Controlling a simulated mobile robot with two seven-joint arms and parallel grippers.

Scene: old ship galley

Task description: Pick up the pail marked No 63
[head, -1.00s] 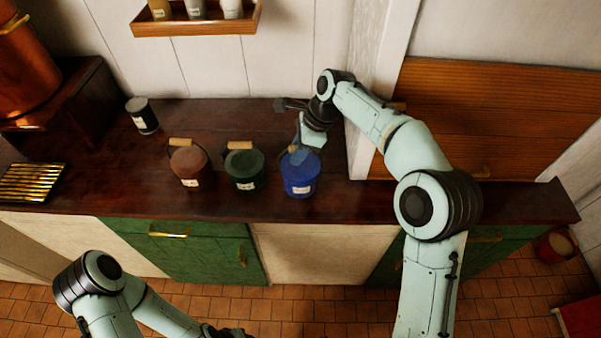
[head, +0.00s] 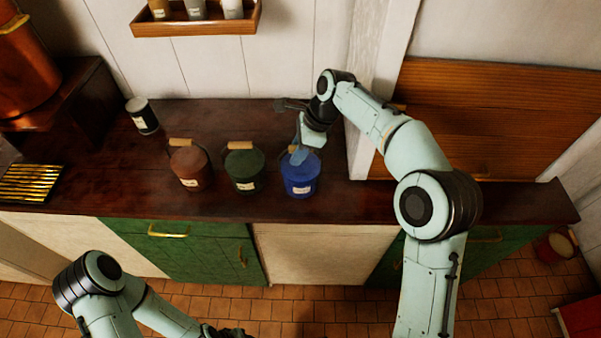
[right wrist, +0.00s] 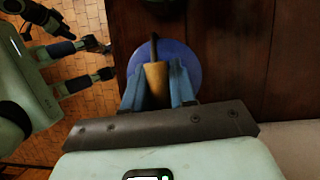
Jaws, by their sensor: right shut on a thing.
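A blue pail (head: 299,178) with a pale label stands on the dark counter; the label's writing is too small to read. My right gripper (head: 300,152) is over it. In the right wrist view its blue fingers (right wrist: 157,88) are shut around the pail's wooden handle grip (right wrist: 155,78), with the blue lid (right wrist: 188,62) beneath. A green pail (head: 244,172) and a brown pail (head: 188,168), also with unreadable labels, stand to the left. My left gripper (head: 226,332) is partly cut off at the bottom edge of the head view, and its jaws are unclear.
A dark canister (head: 142,117) stands at the back left of the counter (head: 230,207). A tray of brass-coloured pieces (head: 32,183) lies at far left. A white post (head: 372,90) rises close by my right forearm. A wall shelf (head: 200,28) holds small jars.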

